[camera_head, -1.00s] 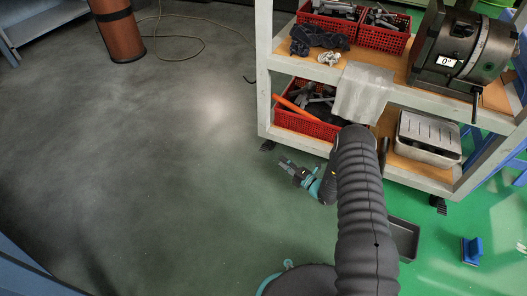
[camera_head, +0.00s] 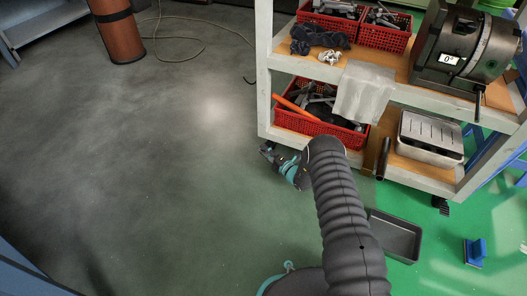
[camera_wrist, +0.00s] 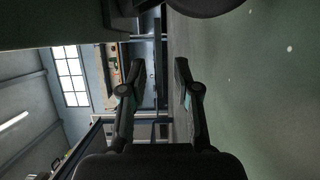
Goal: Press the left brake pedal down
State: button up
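The cart (camera_head: 262,80) stands at the upper right. Its left brake pedal, a small black piece at the foot of the front left corner, is covered by my gripper (camera_head: 267,152) in the head view. My gripper is low near the floor, right by that corner; I cannot tell whether it touches the pedal. In the wrist view my gripper (camera_wrist: 159,72) has its two fingers apart with nothing between them. Dark parts (camera_wrist: 205,5) fill the top edge there; I cannot tell which is the pedal. The right brake pedal (camera_head: 440,205) shows under the cart's right corner.
Red baskets (camera_head: 318,128) of tools, a grey cloth (camera_head: 362,92) and a steel box (camera_head: 430,138) are on the cart. A black tray (camera_head: 397,237) and a blue block (camera_head: 475,251) lie on the green floor.

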jog(key=shift+w+a, duration=0.4)
jog(key=shift+a, duration=0.05)
grip_shut()
